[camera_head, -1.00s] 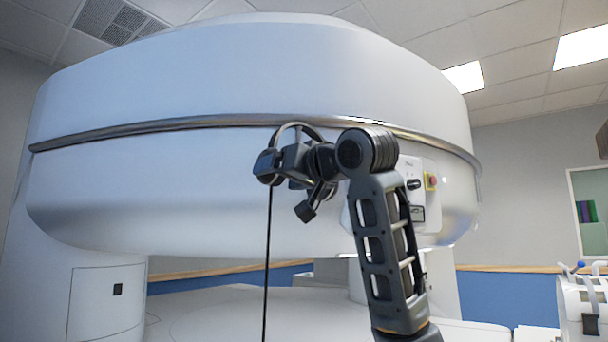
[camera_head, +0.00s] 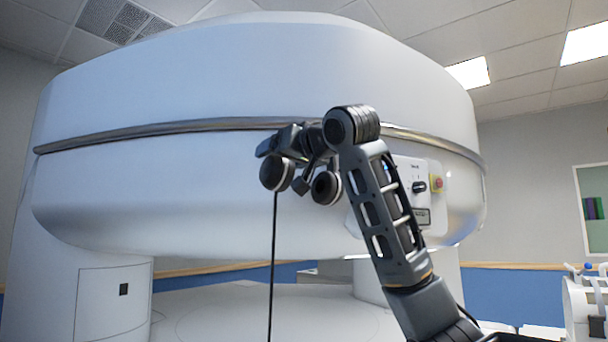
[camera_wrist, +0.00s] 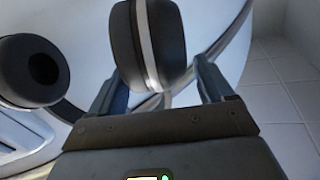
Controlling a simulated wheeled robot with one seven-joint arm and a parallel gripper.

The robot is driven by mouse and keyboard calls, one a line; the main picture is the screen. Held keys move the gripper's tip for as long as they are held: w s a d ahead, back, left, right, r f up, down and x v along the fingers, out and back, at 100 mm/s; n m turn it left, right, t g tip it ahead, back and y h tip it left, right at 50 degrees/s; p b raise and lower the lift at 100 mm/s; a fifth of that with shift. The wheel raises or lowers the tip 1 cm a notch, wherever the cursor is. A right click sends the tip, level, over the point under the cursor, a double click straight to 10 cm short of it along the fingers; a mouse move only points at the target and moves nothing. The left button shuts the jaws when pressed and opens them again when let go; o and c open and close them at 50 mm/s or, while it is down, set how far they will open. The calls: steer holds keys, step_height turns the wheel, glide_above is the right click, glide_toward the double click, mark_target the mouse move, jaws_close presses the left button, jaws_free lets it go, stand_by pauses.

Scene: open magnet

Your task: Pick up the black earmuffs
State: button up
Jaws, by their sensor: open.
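The black earmuffs hang in front of the big white magnet. In the head view their left cup (camera_head: 277,174) and right cup (camera_head: 327,187) show below my gripper (camera_head: 272,143), and the wrist hides most of the headband. In the wrist view one black cup with a pale ring (camera_wrist: 147,45) lies in line with the gap between the two fingers of my gripper (camera_wrist: 158,85). The other cup (camera_wrist: 33,70) is outside the fingers, at the left. My gripper is open. Whether a finger touches the cup I cannot tell.
The white magnet housing (camera_head: 120,190) with its metal rim band (camera_head: 170,128) is close behind the earmuffs. A control panel (camera_head: 420,195) with a red button is to the right of my arm. A thin dark cord (camera_head: 273,265) hangs straight down below the left cup.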

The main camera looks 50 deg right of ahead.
steer(key=shift+w+d, duration=0.15)
steer(key=shift+w, duration=0.35)
steer(key=c, duration=1.4)
steer(key=shift+o, duration=0.2)
steer(key=shift+s, duration=0.1)
